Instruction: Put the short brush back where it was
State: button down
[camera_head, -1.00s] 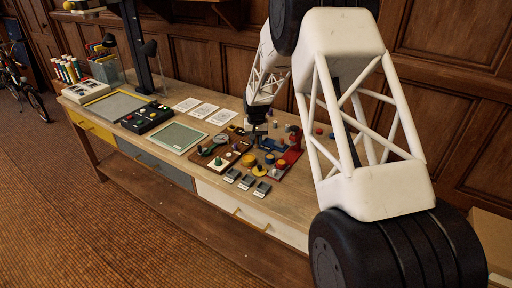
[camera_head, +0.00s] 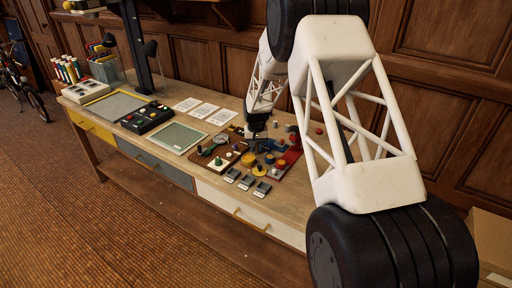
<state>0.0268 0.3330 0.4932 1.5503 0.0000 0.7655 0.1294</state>
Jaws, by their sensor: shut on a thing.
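My gripper (camera_head: 256,133) is at the far end of my arm, low over the crowded part of the bench, pointing down. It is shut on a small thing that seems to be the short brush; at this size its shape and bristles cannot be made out. I cannot tell whether the held thing touches the surface below. No empty place for a brush can be picked out among the small objects around it.
A brown board (camera_head: 207,164) holds a round dial and small pegs. Grey blocks (camera_head: 247,182) line the front edge. A red fixture (camera_head: 295,141) stands to the right of the gripper. A green-framed panel (camera_head: 180,138), white sheets (camera_head: 221,116) and a black box (camera_head: 147,118) lie to the left.

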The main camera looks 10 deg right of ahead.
jog(key=shift+f, duration=0.15)
jog(key=c, duration=1)
grip_release()
notch_tip(320, 180, up, 12)
jog(key=shift+f, duration=0.25)
jog(key=shift+r, duration=0.4)
